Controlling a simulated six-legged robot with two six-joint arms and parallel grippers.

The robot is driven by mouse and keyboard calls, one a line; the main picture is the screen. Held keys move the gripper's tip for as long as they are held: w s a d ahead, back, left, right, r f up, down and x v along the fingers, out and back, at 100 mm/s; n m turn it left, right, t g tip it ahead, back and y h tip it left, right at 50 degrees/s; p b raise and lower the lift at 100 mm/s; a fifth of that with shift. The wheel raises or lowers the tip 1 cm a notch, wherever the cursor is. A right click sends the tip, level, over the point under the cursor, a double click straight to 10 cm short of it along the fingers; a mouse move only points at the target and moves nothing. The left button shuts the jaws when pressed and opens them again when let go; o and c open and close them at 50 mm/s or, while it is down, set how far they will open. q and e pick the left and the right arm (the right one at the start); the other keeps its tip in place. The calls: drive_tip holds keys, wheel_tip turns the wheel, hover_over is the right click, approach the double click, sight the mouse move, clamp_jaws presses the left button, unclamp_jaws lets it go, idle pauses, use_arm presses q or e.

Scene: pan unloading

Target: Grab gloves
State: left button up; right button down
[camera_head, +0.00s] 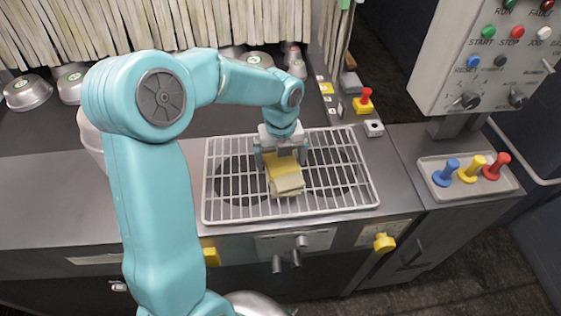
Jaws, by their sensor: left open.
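A folded yellow and beige cloth-like item, which looks like the gloves (287,185), lies on the white wire rack (345,207) in the middle of the counter. My left gripper (281,158) is above the far end of the gloves and points down. Its two fingers are apart, one on each side of the gloves. The gripper hides the far end of the gloves, and I cannot tell whether the fingers touch them. My right gripper is out of view.
Metal pans (28,92) stand along the back under hanging strips (90,30). A control box (490,60) rises at the right. A tray (440,190) holds blue, yellow and red pegs. A red-knobbed yellow switch (363,101) stands behind the rack. The counter left of my arm is clear.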

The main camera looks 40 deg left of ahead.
use_arm(q)
drive_tip(key=shift+d, duration=0.1)
drive_tip(key=c, duration=0.8)
